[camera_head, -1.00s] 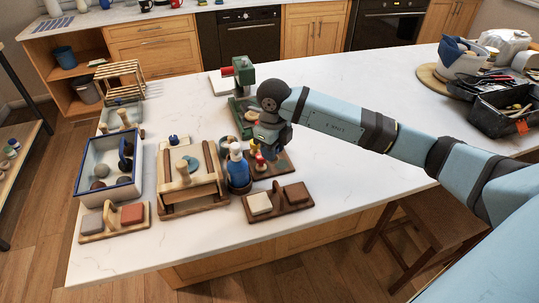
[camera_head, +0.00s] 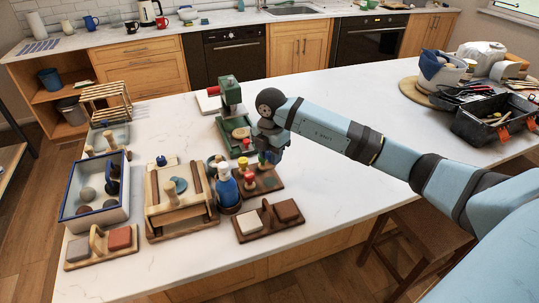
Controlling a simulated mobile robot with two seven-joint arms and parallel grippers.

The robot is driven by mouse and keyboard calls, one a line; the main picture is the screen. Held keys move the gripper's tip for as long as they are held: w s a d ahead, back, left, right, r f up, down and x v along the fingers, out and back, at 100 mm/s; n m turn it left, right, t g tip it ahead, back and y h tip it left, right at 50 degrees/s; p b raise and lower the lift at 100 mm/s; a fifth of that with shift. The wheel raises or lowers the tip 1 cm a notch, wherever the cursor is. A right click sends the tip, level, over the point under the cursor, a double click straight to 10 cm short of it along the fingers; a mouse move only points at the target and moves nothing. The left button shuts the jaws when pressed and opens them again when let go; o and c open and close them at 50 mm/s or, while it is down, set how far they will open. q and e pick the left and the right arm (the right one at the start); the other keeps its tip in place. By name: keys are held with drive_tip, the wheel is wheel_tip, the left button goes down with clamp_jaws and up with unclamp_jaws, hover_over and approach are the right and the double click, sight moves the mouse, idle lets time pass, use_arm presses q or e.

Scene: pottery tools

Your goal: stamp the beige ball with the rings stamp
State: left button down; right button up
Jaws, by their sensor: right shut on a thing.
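My right gripper (camera_head: 269,157) hangs above the back right part of a dark brown stamp board (camera_head: 268,184). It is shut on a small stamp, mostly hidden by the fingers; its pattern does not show. Other stamps with red and yellow knobs (camera_head: 247,177) stand on the board, left of the gripper. A blue-rimmed tray (camera_head: 66,208) at the left holds several round balls, among them a brownish one (camera_head: 87,193). I cannot tell which ball is the beige one. My left gripper is not in view.
A blue bottle (camera_head: 228,190) stands left of the stamp board, beside a wooden press frame (camera_head: 152,212). Pad blocks (camera_head: 249,223) sit in front. A green press (camera_head: 231,95) stands behind. The counter's middle right is clear; a black toolbox (camera_head: 488,128) is far right.

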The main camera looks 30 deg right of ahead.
wheel_tip(320, 180, down, 6)
drive_tip(key=b, duration=0.4)
drive_tip(key=shift+r, duration=0.1)
drive_tip(key=shift+f, duration=0.45)
idle(0.3)
drive_tip(key=o, duration=1)
wheel_tip(320, 180, up, 14)
drive_tip(key=shift+f+b, duration=0.1)
drive_tip(key=shift+b, duration=0.4)
